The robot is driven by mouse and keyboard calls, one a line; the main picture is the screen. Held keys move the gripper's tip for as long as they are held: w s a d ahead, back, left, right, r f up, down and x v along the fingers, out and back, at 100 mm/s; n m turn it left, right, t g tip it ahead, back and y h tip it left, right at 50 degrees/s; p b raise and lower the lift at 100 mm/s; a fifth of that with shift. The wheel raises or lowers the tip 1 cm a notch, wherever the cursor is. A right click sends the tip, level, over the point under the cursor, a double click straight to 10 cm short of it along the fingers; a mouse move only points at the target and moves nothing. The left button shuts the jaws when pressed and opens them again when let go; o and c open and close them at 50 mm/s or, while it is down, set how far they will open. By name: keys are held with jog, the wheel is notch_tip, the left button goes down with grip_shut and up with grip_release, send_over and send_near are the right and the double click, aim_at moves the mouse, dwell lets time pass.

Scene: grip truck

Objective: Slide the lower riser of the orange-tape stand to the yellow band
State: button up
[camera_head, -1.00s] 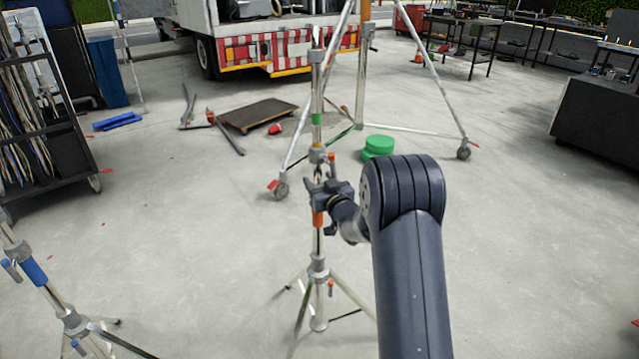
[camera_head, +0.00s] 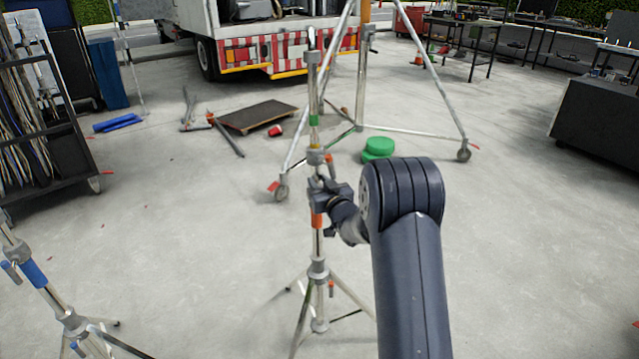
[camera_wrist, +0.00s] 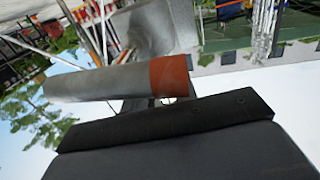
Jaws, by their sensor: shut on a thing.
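The orange-tape stand is a slim metal stand in the middle of the head view, on a tripod base (camera_head: 318,325). Its orange tape (camera_head: 317,219) is on the tube just below my gripper (camera_head: 322,195). My gripper is shut on the stand's tube between the lower collar (camera_head: 317,268) and the upper collar (camera_head: 315,157). A thin yellow mark (camera_head: 315,147) shows at the top of the upper collar, with a green band (camera_head: 314,120) above it. In the wrist view a grey tube with orange tape (camera_wrist: 170,75) lies across the dark gripper body; the fingertips are mostly hidden.
A blue-taped stand (camera_head: 34,272) is at the lower left. A large wheeled stand (camera_head: 430,60) stands behind, with a green round object (camera_head: 378,146) and a flat dolly (camera_head: 257,114) on the floor. A cart (camera_head: 40,140) is at left.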

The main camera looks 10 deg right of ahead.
aim_at(318, 163)
jog(key=shift+w+r+p, duration=0.1)
jog(key=shift+r+p, duration=1.25)
jog(key=shift+r, duration=1.7)
grip_shut()
jog(key=shift+r+p, duration=2.85)
jog(key=shift+r, duration=2.35)
jog(key=o, duration=0.7)
grip_release()
jog(key=o, duration=0.6)
jog(key=shift+f, duration=0.2)
jog(key=shift+c, duration=0.2)
jog(key=shift+s, duration=0.2)
jog(key=b+v, duration=0.1)
jog(key=v, duration=0.9)
jog(key=shift+s+b, duration=0.3)
